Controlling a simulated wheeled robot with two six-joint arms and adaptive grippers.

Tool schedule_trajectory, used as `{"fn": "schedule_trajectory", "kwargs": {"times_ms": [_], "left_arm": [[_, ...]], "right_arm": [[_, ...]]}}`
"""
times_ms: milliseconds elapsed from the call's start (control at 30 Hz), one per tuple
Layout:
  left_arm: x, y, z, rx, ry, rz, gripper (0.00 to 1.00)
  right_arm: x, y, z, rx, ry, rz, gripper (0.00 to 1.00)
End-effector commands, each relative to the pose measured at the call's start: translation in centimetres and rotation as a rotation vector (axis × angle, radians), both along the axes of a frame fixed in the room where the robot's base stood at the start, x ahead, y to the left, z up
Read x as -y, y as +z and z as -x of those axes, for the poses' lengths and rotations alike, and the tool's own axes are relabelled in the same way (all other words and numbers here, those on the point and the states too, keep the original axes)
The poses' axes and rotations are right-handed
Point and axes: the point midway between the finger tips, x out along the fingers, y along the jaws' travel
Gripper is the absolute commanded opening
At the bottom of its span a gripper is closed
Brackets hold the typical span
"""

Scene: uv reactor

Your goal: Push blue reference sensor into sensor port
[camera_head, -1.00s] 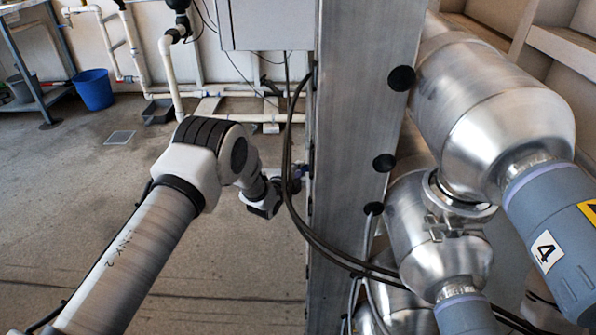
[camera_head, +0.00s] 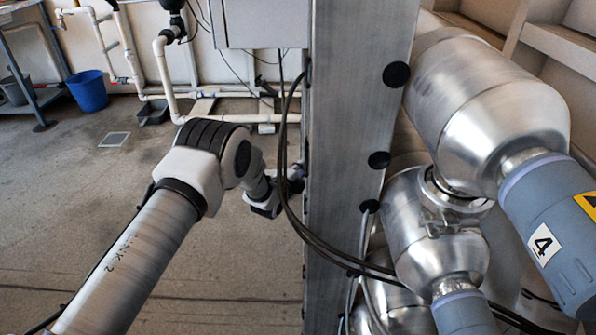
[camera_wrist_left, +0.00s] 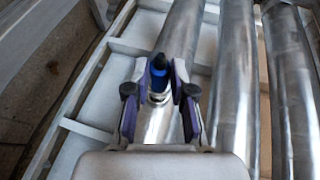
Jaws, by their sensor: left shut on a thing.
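The blue reference sensor (camera_wrist_left: 158,78), blue with a black top, sits between the fingertips of my left gripper (camera_wrist_left: 159,82) in the left wrist view. The gripper is shut on it. A shiny metal ring (camera_wrist_left: 158,98) shows just below the sensor and may be the sensor port; I cannot tell how deep the sensor sits in it. In the head view my left gripper (camera_head: 292,184) is at the left edge of the tall metal column (camera_head: 345,200), partly behind dark cables. The sensor is mostly hidden there. My right gripper is not in view.
Dark cables (camera_head: 287,195) hang in front of my left gripper and loop right across the column. Large metal cylinders (camera_head: 490,110) with grey caps fill the right side. A grey box (camera_head: 265,22) is above. The floor at left is open, with a blue bucket (camera_head: 87,92) far back.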

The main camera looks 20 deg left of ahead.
Motion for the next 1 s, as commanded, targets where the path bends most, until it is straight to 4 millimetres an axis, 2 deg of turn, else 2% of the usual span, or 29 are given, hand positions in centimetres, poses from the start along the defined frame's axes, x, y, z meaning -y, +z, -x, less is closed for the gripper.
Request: {"fn": "schedule_trajectory", "kwargs": {"times_ms": [900, 933, 1000], "left_arm": [[1.3, 0.0, -0.4, 0.000, -0.001, -0.001, 0.00], [1.3, 0.0, -0.4, 0.000, -0.001, -0.001, 0.30], [1.4, 0.0, -0.4, 0.000, -0.001, -0.001, 0.53]], "right_arm": [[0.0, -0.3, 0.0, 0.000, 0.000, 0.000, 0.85], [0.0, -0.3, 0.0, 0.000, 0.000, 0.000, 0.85], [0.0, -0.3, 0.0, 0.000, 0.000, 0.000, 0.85]]}}
